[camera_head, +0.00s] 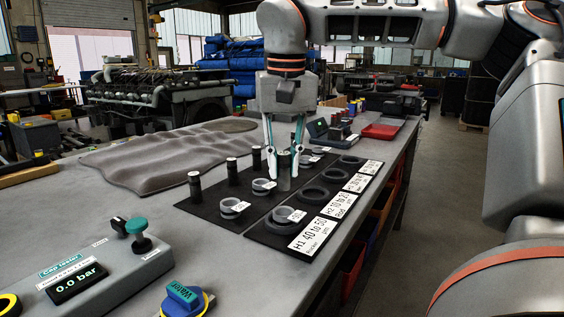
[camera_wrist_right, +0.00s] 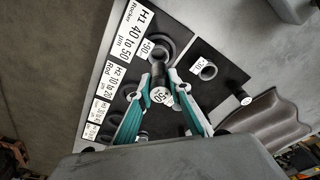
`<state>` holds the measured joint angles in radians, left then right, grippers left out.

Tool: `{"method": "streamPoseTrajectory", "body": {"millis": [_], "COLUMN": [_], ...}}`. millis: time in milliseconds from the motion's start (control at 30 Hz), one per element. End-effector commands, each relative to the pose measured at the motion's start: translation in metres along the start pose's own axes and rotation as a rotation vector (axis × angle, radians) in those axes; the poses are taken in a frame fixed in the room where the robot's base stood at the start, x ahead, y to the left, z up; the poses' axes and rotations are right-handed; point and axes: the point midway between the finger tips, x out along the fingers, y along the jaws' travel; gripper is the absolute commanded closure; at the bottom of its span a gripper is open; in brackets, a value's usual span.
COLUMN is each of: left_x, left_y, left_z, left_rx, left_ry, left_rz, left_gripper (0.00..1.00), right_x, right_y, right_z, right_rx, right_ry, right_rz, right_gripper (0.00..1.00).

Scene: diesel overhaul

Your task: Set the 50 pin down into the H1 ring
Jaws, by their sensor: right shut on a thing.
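My right gripper (camera_head: 284,168) is shut on the 50 pin (camera_head: 284,178), a dark grey cylinder held roughly upright above the black mats. In the right wrist view the pin's white end marked 50 (camera_wrist_right: 158,98) shows between the two teal-sided fingers (camera_wrist_right: 163,97). The H1 ring (camera_head: 289,216) is the dark ring beside the label "H1 40 to 50" (camera_head: 312,235), with a lighter grey tagged ring at it. In the right wrist view the H1 ring (camera_wrist_right: 174,46) appears just beyond the pin's far end. Contact between them cannot be told. My left gripper is out of view.
Several dark rings, such as one (camera_head: 313,195), line the right mat. Black pins with white tops (camera_head: 195,186) and tagged grey rings (camera_head: 231,206) stand on the left mat. A Cap tester box (camera_head: 95,275) is front left; grey cloth (camera_head: 165,155) lies behind.

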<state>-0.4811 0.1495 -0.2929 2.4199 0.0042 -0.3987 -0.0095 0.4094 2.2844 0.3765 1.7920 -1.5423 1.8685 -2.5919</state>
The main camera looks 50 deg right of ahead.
Motion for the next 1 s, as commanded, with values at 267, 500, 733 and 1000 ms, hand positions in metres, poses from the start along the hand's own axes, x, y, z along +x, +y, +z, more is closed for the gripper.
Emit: {"method": "streamPoseTrajectory", "body": {"millis": [267,500,733,1000], "left_x": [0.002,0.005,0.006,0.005], "left_y": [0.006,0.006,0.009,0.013], "left_z": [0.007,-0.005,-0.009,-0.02], "left_rx": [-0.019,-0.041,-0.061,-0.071], "left_ry": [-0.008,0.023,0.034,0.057], "left_rz": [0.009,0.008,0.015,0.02], "left_gripper": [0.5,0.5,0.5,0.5], "right_x": [0.014,0.03,0.044,0.057], "right_y": [-0.001,-0.001,-0.001,0.0], "right_z": [0.002,0.003,0.005,0.007], "right_rx": [-0.001,-0.002,0.0,0.0], "right_ry": [-0.004,-0.005,-0.005,0.001], "right_rz": [0.002,0.002,0.002,-0.001], "right_gripper": [1.0,1.0,1.0,1.0]}}
